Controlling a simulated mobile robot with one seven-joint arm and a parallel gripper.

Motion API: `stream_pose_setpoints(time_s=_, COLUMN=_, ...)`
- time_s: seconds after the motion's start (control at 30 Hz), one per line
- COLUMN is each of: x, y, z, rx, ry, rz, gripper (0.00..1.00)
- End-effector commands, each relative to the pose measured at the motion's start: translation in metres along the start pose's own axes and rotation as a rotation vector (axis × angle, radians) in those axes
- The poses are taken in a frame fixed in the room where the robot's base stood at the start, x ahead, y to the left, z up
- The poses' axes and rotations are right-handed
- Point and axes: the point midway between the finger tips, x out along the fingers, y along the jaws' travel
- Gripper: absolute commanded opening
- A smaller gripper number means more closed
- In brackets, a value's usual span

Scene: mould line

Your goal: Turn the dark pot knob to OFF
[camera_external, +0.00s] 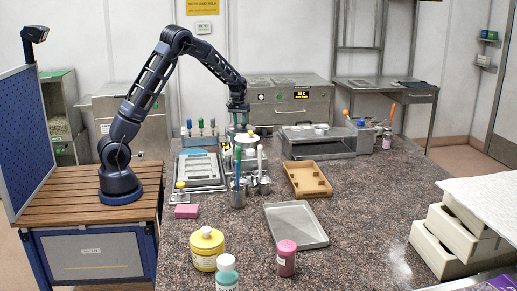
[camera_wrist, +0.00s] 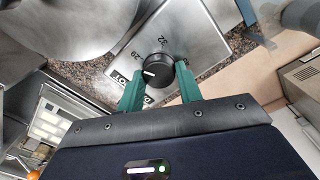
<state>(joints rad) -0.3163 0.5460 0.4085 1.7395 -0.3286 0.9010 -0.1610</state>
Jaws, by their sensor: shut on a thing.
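The dark pot knob (camera_wrist: 156,76) is a round black knob with a white pointer mark, in the middle of the wrist view. It sits on a grey metal plate (camera_wrist: 205,28) with printed numbers, among them 29 and 32. The pointer aims left in the picture, a little below the 29. I cannot make out an OFF mark. My gripper (camera_wrist: 159,69) has its green fingers on both sides of the knob, shut on it. In the external view my gripper (camera_external: 239,108) is low at the melting units; the knob is hidden there.
Round metal pots (camera_wrist: 70,28) stand close beside the plate. In the external view a cup of tools (camera_external: 238,192) stands in front of my gripper, a brown tray (camera_external: 289,178) to its right, a grey tray (camera_external: 308,240) nearer.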

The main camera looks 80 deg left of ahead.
Motion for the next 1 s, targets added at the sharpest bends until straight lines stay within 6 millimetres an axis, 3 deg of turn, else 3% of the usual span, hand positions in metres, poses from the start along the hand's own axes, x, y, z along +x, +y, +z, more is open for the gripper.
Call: stream_pose_setpoints(time_s=1.0, x=0.0003, y=0.0, z=0.0025, rx=-0.925, ry=0.048, rz=0.0, gripper=0.12)
